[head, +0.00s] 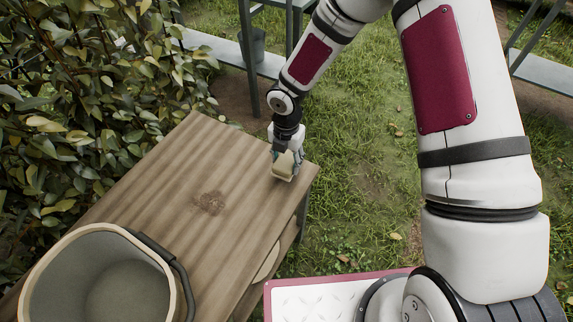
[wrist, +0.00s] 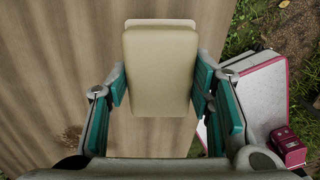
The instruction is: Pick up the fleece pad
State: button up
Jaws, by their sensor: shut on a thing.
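The fleece pad (wrist: 158,72) is a cream, rounded rectangular block with a paler layer at its far edge. In the wrist view it sits between the two teal-padded fingers of my gripper (wrist: 160,92), which are shut on its sides. In the head view my gripper (head: 287,160) is at the far right end of the wooden table, and the pad (head: 284,166) shows below the fingers. I cannot tell whether the pad still touches the tabletop. Part of it is hidden by the fingers in the head view.
The wooden table (head: 185,190) is mostly bare. A large bucket (head: 60,255) with a dark handle stands at its near left. A leafy hedge (head: 80,90) borders the left side. Grey benches (head: 235,52) stand behind on grass. A lower shelf shows under the table's right edge.

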jog(key=s+d+r+b, duration=0.1)
jog(key=s+d, duration=0.2)
jog(key=s, duration=1.2)
jog(key=shift+s+d+r+b, duration=0.15)
jog(key=shift+s+r+b, duration=0.05)
jog(key=shift+s+b, duration=0.2)
